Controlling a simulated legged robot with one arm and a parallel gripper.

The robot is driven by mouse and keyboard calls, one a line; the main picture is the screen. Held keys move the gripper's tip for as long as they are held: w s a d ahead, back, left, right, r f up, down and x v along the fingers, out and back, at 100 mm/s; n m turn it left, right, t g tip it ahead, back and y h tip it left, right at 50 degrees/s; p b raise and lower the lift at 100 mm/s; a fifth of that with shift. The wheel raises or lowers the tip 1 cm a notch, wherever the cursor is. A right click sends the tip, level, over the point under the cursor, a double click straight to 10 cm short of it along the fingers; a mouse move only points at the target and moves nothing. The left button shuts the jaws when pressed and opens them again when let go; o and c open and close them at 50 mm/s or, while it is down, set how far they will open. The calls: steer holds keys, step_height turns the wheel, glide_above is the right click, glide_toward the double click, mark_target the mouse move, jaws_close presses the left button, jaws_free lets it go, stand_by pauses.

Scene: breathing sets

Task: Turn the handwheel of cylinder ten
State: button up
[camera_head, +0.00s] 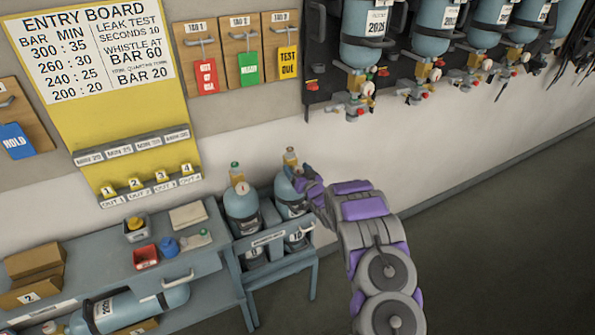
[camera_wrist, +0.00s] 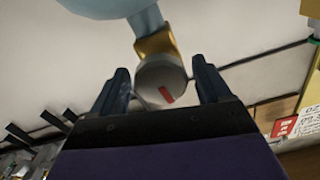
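Cylinder ten (camera_head: 287,208) is a blue bottle standing upright in the right place of a grey rack, above a "10" label. Its brass valve (camera_head: 290,158) shows at the top. My gripper (camera_head: 298,176) is at this valve, and its purple wrist comes in from the right. In the wrist view, the round grey handwheel (camera_wrist: 160,80) with a red mark sits between my two dark fingers (camera_wrist: 163,88). It is on the brass valve (camera_wrist: 156,43) under the blue bottle in that picture. The fingers are apart, with narrow gaps beside the wheel; contact is not clear. The handwheel is hidden in the head view.
A second blue cylinder (camera_head: 241,208) stands left in the rack (camera_head: 285,262). A bench (camera_head: 200,262) with small items is further left. An entry board (camera_head: 105,80) hangs on the wall. Breathing sets (camera_head: 430,35) hang at the upper right. Floor is clear at right.

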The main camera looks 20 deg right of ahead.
steer(key=shift+s, duration=0.1)
steer(key=s+p, duration=0.2)
steer(key=s, duration=1.5)
steer(key=shift+d+f, duration=0.15)
steer(key=shift+d, duration=0.15)
steer(key=shift+s+d, duration=0.1)
